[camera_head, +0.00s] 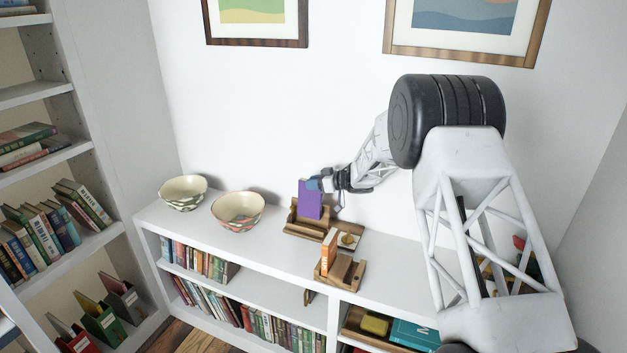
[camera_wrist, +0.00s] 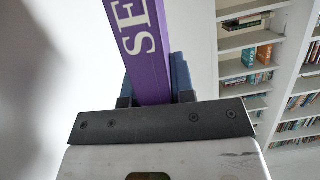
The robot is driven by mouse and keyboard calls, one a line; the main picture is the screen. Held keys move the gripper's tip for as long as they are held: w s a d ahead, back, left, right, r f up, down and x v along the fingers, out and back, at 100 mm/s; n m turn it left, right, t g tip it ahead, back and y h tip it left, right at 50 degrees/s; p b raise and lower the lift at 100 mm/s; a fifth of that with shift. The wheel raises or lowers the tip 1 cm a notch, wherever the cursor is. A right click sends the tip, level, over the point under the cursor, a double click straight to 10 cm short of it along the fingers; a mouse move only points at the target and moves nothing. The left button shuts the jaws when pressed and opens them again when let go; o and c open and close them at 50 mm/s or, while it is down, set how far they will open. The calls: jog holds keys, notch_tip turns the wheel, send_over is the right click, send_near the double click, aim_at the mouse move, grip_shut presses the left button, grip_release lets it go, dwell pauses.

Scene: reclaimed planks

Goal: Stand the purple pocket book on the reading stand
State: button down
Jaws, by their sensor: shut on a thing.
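The purple pocket book (camera_head: 310,199) is upright at a wooden reading stand (camera_head: 304,229) on top of the low white bookcase. My gripper (camera_head: 318,184) is shut on the book's upper right edge, reaching in from the right. In the wrist view the book's purple spine (camera_wrist: 143,50) with white letters runs between my gripper's fingers (camera_wrist: 154,92). The book's lower end is at the stand, but I cannot tell whether it rests fully on it. A second wooden stand (camera_head: 342,272) nearer the front holds an orange book (camera_head: 329,252).
Two patterned bowls, one pale (camera_head: 183,193) and one reddish (camera_head: 238,211), stand left of the stands. A small wooden board (camera_head: 348,239) with a round item lies between the stands. The wall is close behind. The bookcase top (camera_head: 270,257) is clear in front of the bowls.

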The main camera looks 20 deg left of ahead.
jog(key=shift+s+f, duration=0.15)
jog(key=shift+f, duration=0.95)
jog(key=shift+s+f, duration=0.1)
jog(key=shift+f, duration=1.1)
jog(key=c, duration=0.6)
grip_release()
jog(key=shift+o, duration=0.2)
jog(key=shift+w+r, duration=0.2)
jog(key=shift+r, duration=1.75)
jog(key=shift+w+r, duration=0.2)
jog(key=shift+r, duration=1.75)
